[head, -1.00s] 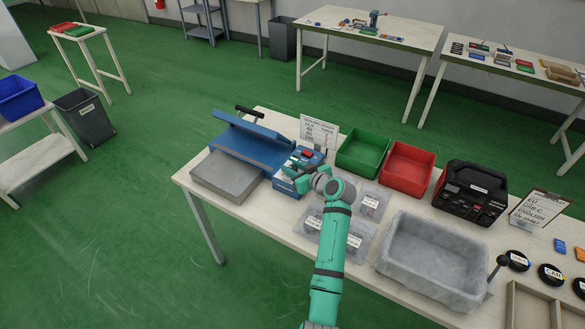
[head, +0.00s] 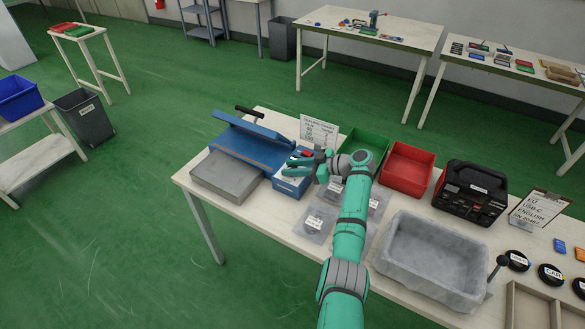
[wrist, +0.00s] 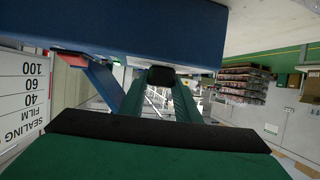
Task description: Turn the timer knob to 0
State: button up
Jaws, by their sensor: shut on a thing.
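The blue control box (head: 290,186) stands at the right end of the blue sealing press (head: 245,146) on the table. My gripper (head: 293,165) is at the top right of this box and hides much of it in the head view. In the wrist view the two green fingers of my gripper (wrist: 160,88) close around a small black knob (wrist: 161,76), which sits against the blue box (wrist: 130,25). The knob is the timer knob by its place. No pointer or scale on it can be read, so its setting cannot be told.
A sign (head: 318,131) stands behind the box; the wrist view shows it upside down with "SEALING FILM 40 60 100". A green bin (head: 377,140) and red bin (head: 407,168) stand to the right. Clear labelled bags (head: 316,222) lie under my arm. A grey tray (head: 398,262) is nearer.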

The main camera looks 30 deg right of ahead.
jog(key=shift+f, duration=0.1)
dwell(0.5)
jog(key=o, duration=1)
jog(key=shift+o, duration=0.2)
jog(key=v, duration=1.1)
jog(key=shift+w, duration=0.1)
